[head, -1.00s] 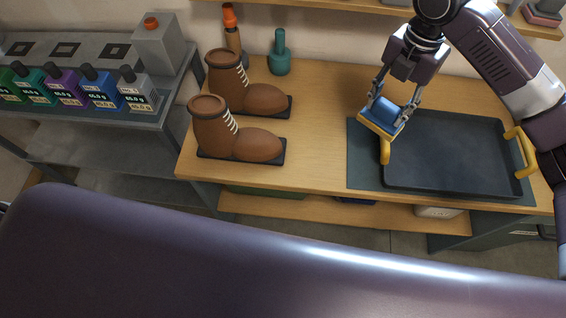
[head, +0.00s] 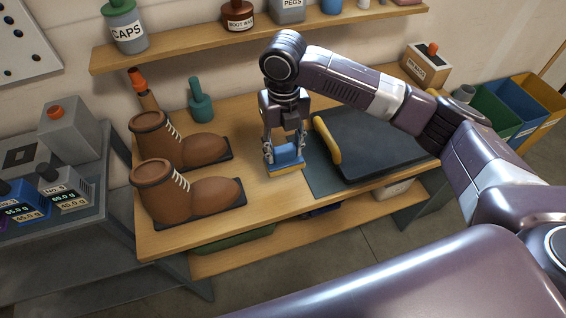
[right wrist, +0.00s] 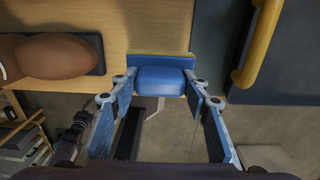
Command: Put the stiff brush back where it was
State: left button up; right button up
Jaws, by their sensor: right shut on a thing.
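The stiff brush (head: 288,156) is a blue block with a yellow lower side. It also shows in the right wrist view (right wrist: 161,80), between the two fingers. My right gripper (head: 285,150) is shut on its blue body and points down. The brush is over bare wood of the workbench (head: 262,195), between the brown boots (head: 205,194) and the dark mat (head: 322,178). I cannot tell whether its underside touches the wood. My left gripper is not in view.
A dark tray (head: 375,140) with yellow handles lies on the mat, right of the brush. A teal bottle (head: 200,103) and an orange-topped bottle (head: 142,88) stand behind the boots. A shelf (head: 250,40) with jars runs above the bench.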

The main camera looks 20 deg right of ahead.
aim_at(283, 157)
notch_tip(283, 157, down, 3)
jog(key=shift+a, duration=0.1)
notch_tip(283, 157, down, 4)
jog(key=shift+f+p, duration=0.1)
jog(key=shift+p, duration=0.5)
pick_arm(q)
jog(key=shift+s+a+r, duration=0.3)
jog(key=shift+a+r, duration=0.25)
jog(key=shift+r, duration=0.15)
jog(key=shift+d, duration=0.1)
pick_arm(e)
jog(key=shift+f, duration=0.1)
jog(key=o, duration=1.1)
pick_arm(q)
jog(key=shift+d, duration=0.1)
